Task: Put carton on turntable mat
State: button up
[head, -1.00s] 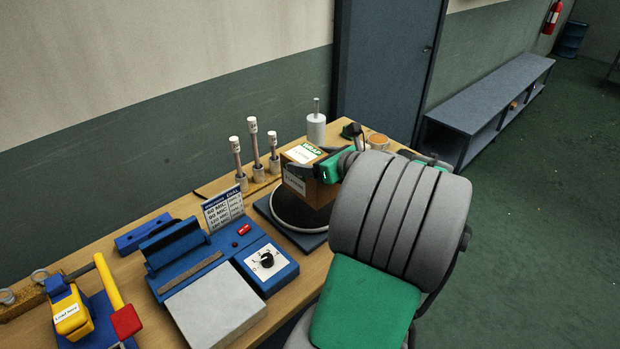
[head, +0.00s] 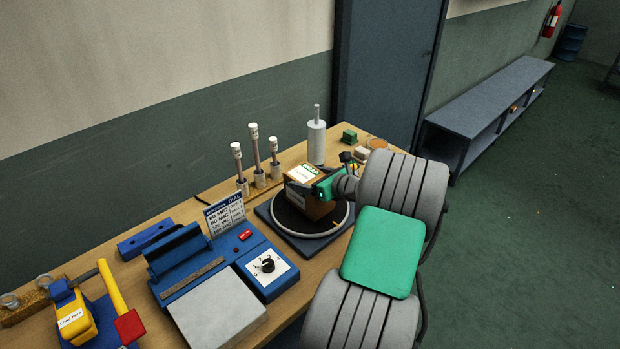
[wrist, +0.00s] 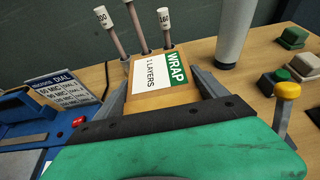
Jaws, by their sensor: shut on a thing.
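The carton (head: 298,201) is a brown box with a white and green label reading "WRAP" and "1 LAYERS". In the head view it is upright over the turntable mat (head: 268,222), a dark round disc with a light rim on a blue-grey base. My gripper (head: 318,188) is shut on the carton from the right. In the wrist view the carton (wrist: 162,85) sits between the two fingers of my gripper (wrist: 163,90). The carton looks low, at or just above the disc; its lower edge is partly hidden, so I cannot tell whether it touches.
Several white-capped rods (head: 254,155) and a grey cylinder (head: 316,142) stand behind the turntable. A blue machine with a dial (head: 266,265) and a sign (head: 224,214) is at left.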

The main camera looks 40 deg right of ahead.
jog(key=o, duration=2)
jog(key=shift+f, duration=0.1)
jog(key=shift+s+r, duration=0.1)
jog(key=shift+r, duration=0.1)
jog(key=b+v, duration=0.1)
jog(key=v, duration=1.1)
jog(key=w+a+f+n+g+y, duration=0.1)
jog(key=w+a+n+g, duration=0.2)
jog(key=a+n, duration=0.7)
jog(key=w+a+n+g+y, duration=0.1)
jog(key=w+a+n+g, duration=0.2)
jog(key=a+n, duration=0.65)
jog(key=s+a+n+g+h, duration=0.1)
jog(key=s+a+n+g, duration=0.1)
jog(key=s+a+n, duration=0.4)
jog(key=s+a+n+g+h, duration=0.1)
jog(key=s+a+n, duration=0.5)
jog(key=a+n, duration=0.4)
jog(key=shift+a+r+g, duration=0.35)
jog(key=shift+r+g, duration=0.05)
